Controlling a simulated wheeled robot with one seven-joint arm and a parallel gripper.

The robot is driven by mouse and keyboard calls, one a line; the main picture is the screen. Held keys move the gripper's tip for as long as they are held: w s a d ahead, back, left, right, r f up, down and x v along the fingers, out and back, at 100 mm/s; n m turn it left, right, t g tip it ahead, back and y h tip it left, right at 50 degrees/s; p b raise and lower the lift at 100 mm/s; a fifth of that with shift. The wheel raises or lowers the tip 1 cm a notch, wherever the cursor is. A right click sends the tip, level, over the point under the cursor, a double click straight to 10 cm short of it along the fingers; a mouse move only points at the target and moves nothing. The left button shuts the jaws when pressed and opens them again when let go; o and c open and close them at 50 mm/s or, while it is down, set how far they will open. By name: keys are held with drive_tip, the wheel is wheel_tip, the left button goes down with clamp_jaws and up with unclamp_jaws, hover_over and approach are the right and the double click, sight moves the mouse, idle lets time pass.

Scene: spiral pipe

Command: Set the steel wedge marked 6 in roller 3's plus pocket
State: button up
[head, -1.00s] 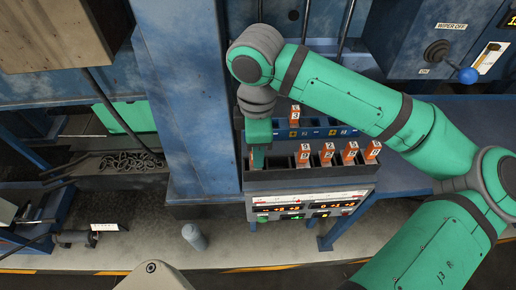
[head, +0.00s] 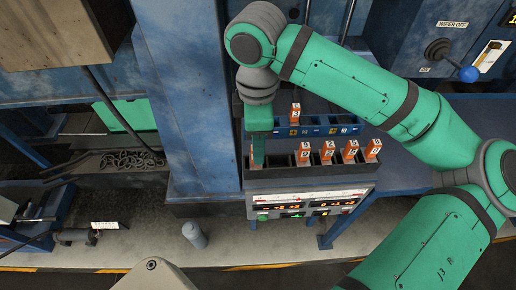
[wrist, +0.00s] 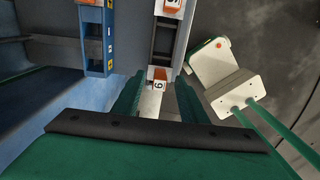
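The steel wedge marked 6 (wrist: 158,86) shows between my fingers in the wrist view, with an orange part and a pale steel body. My gripper (wrist: 160,92) is shut on it, with a finger on each side. In the head view my gripper (head: 258,150) points down at the left end of the dark front rack (head: 310,184); the wedge is mostly hidden there. Behind the rack runs a blue strip (head: 345,131) with small plus and minus pocket marks. It also shows in the wrist view (wrist: 95,48). Which pocket belongs to roller 3 is too small to read.
Several orange-topped wedges (head: 328,150) stand in the front rack to the right. Another orange wedge (head: 295,113) stands up at the blue strip. A blue column (head: 203,100) rises close to the left of my gripper. A display panel (head: 305,206) is below the rack.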

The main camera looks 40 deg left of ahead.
wheel_tip(320, 180, up, 7)
drive_tip(key=shift+r, duration=0.15)
drive_tip(key=shift+w, duration=0.1)
idle(1.0)
